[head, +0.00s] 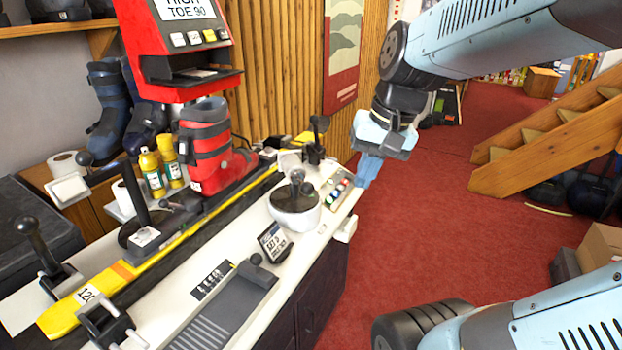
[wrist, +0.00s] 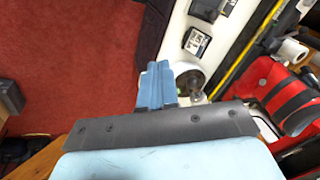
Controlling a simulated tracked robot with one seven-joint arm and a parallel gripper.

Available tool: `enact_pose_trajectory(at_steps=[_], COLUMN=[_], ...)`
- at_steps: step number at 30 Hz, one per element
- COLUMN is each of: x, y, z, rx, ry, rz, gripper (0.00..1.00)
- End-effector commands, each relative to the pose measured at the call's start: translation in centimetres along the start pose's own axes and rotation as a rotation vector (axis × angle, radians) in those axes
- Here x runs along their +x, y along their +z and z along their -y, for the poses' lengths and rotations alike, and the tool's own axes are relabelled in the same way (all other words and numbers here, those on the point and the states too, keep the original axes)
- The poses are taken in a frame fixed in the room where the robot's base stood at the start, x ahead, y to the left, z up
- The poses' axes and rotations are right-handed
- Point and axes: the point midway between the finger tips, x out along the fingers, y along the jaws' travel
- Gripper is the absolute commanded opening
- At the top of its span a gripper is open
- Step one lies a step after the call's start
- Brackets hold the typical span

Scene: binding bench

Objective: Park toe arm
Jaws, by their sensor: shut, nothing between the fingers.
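My gripper (head: 367,170) is shut and empty, with its blue fingers pointing down beyond the far right end of the bench top (head: 318,237). In the wrist view the closed fingers (wrist: 157,82) show near the bench edge. A dark post (head: 138,198) with a crossbar and a white pad (head: 68,190) stands over the yellow ski (head: 150,262), left of the red boot (head: 207,150). Black knobbed levers stand at the left (head: 38,245) and far end (head: 318,130) of the ski. I cannot tell which of these is the toe arm.
A red machine (head: 180,50) stands behind the boot.

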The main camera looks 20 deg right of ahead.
Motion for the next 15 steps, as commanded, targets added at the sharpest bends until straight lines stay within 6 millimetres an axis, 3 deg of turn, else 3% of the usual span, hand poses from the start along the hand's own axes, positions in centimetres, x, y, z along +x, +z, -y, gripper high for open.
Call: enact_pose_trajectory(at_steps=[15], x=[3.9], y=[-4.3], z=[-0.8], rx=[0.510], ry=[-0.217], rz=[0.434], gripper=[0.00])
